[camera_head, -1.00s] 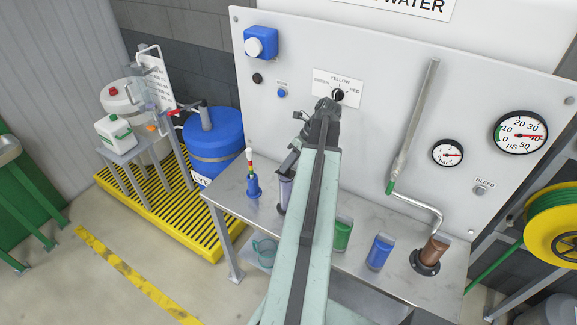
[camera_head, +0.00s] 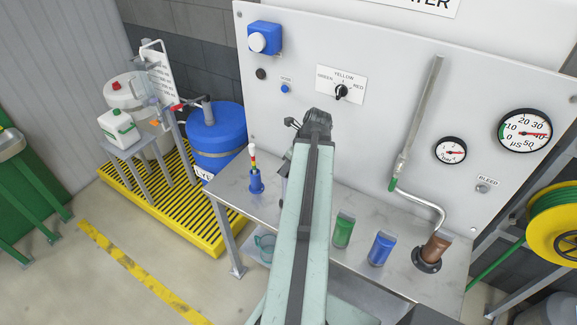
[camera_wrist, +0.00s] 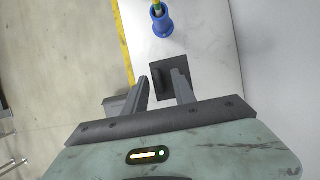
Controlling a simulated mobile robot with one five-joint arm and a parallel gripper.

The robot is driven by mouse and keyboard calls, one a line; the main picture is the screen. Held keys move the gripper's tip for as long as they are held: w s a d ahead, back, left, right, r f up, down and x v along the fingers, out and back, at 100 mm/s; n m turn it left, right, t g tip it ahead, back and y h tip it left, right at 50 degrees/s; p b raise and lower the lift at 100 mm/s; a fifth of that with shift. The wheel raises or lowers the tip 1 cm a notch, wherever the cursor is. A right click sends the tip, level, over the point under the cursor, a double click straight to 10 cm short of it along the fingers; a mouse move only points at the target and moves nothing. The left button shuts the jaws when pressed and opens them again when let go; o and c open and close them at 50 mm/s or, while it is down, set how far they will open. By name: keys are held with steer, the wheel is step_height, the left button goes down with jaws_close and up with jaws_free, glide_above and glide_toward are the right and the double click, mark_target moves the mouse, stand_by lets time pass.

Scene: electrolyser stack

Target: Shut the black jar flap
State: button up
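In the wrist view a flat dark square piece (camera_wrist: 167,80), which looks like the top of the black jar, lies between and just beyond my fingertips. Whether its flap is up or down I cannot tell. My gripper (camera_wrist: 161,74) is open, its two fingers apart with nothing held. In the head view my gripper (camera_head: 307,128) is over the back left part of the bench, and my arm hides most of the jar's place.
A blue holder (camera_head: 256,182) with a coloured stick stands left of my arm. The panel (camera_head: 385,110) with knob and gauges rises behind the bench (camera_head: 228,197).

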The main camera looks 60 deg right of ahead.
steer(key=shift+r, duration=0.2)
steer(key=p+v, duration=0.7)
steer(key=shift+r, duration=0.25)
steer(key=shift+s, duration=0.15)
